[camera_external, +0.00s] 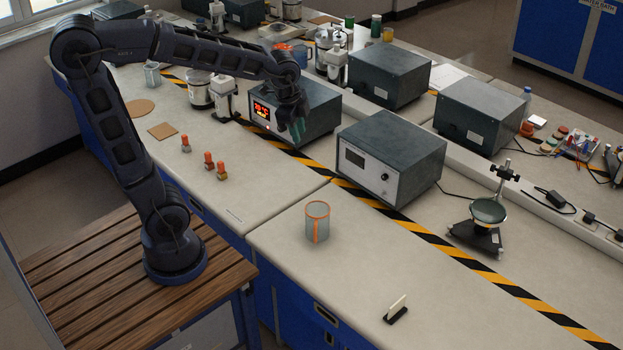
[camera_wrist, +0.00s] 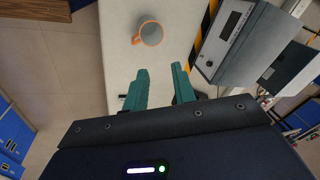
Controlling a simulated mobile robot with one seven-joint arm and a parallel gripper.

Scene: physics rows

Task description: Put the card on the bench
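A small pale card (camera_external: 398,303) stands upright in a dark slotted holder (camera_external: 396,316) on the front part of the bench (camera_external: 345,283). I cannot make out the card in the wrist view. My gripper (camera_external: 297,132) is raised over the bench in front of the box with the red display, well behind and to the left of the card. In the wrist view, my gripper's two teal fingers (camera_wrist: 160,70) are apart, with nothing visible between them.
A clear beaker with an orange rim (camera_external: 317,222) stands left of the card; it also shows in the wrist view (camera_wrist: 150,34). A grey instrument box (camera_external: 390,158) and a stand with a round dish (camera_external: 487,212) are behind. Bare bench surrounds the card.

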